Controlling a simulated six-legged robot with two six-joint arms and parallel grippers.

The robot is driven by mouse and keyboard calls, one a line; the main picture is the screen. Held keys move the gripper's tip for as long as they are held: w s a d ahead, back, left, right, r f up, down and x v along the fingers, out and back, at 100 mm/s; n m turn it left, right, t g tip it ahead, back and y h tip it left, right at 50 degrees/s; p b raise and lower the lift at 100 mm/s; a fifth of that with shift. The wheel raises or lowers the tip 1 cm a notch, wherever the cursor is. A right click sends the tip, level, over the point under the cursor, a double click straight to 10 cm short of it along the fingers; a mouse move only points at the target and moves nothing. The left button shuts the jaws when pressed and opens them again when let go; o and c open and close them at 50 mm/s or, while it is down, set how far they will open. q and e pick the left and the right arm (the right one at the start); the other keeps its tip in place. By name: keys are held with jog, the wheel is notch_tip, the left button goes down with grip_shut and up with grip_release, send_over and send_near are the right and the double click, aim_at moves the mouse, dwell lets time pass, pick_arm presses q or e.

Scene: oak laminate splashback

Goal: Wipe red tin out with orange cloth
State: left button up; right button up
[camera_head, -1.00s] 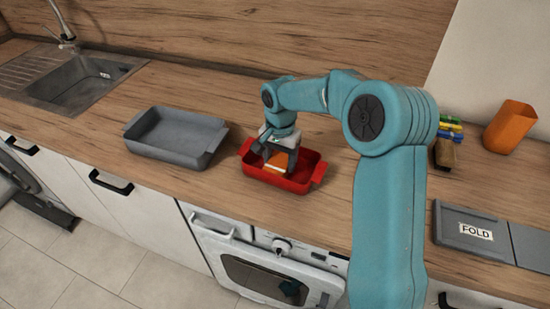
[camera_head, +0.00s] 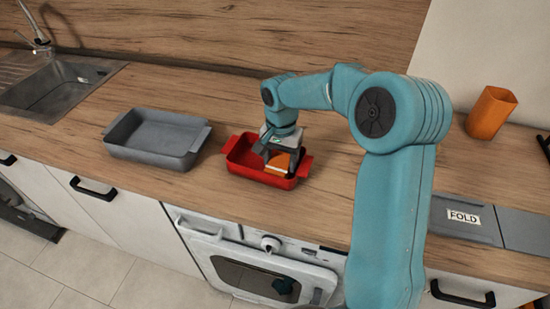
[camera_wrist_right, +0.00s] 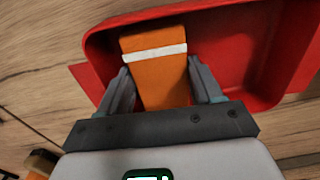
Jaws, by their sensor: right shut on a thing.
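The red tin (camera_head: 240,157) is an open rectangular dish with a handle at each end, standing on the wooden worktop. My right gripper (camera_head: 279,163) reaches down into it from above, right of its middle. It is shut on the orange cloth (camera_wrist_right: 165,82), a folded pad with a white stripe. In the right wrist view the cloth sits between the fingers, over the inside of the red tin (camera_wrist_right: 228,45). Whether the cloth touches the tin's floor is hard to tell. My left gripper is not in view.
A grey tin (camera_head: 160,133) stands left of the red one. An orange cup (camera_head: 491,113) stands at the back right. A grey board marked FOLD (camera_head: 463,217) lies at the right. A sink (camera_head: 60,88) is at the far left; the oven (camera_head: 260,268) is below the front edge.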

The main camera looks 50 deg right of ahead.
jog(key=shift+w+a+f+p, duration=0.1)
jog(key=shift+w+a+p, duration=0.25)
jog(key=shift+w, duration=0.55)
jog(key=shift+w+a+p, duration=0.2)
jog(key=shift+w+a, duration=0.25)
jog(key=shift+w, duration=0.45)
jog(key=shift+w+a+p, duration=0.25)
jog(key=shift+w+p, duration=0.05)
jog(key=shift+w, duration=0.3)
jog(key=shift+w+a+p, duration=0.2)
jog(key=shift+w+p, duration=0.15)
jog(key=shift+w, duration=0.3)
jog(key=shift+w+a+p, duration=0.25)
jog(key=shift+w+p, duration=0.05)
jog(key=shift+w, duration=0.3)
jog(key=shift+s+d+b, duration=0.3)
jog(key=shift+s+b, duration=0.2)
jog(key=shift+s, duration=0.2)
jog(key=shift+s+d+b, duration=0.3)
jog(key=shift+s+b, duration=0.15)
jog(key=shift+s, duration=0.25)
jog(key=shift+s+d, duration=0.15)
jog(key=shift+s, duration=0.35)
